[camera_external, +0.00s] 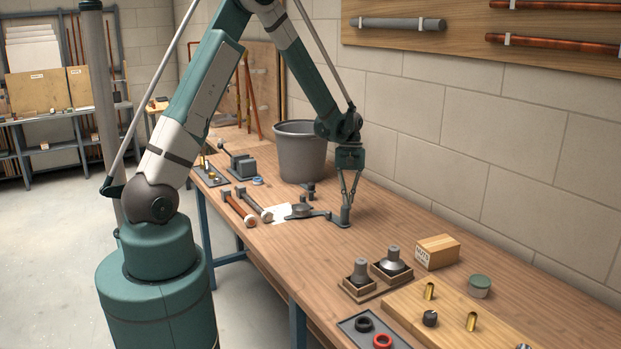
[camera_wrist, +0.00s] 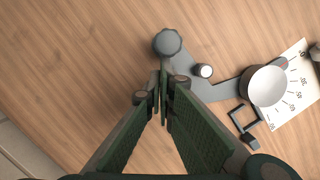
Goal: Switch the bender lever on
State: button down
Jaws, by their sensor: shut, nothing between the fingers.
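The bender is a grey device with a round hub (camera_external: 301,210) on the workbench, beside a white sheet. In the wrist view the hub is a pale round cup (camera_wrist: 265,86), and the sheet (camera_wrist: 298,90) carries a scale of marks and numbers. The grey bender lever (camera_wrist: 212,90) runs from the hub to a round knob (camera_wrist: 167,42), with a small white-topped peg beside it. My gripper (camera_external: 345,222) is low over the bench at the lever's free end. In the wrist view its shut fingertips (camera_wrist: 162,88) are just below the knob; I cannot tell whether they touch the lever.
A grey bucket (camera_external: 299,152) stands behind the bender. Two hammers (camera_external: 239,207) lie to its left, and a grey block with a handle (camera_external: 242,164) is farther back. Sockets, a small box (camera_external: 437,252) and a wooden board (camera_external: 450,314) are at the front right.

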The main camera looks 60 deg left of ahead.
jog(key=shift+s+d, duration=0.1)
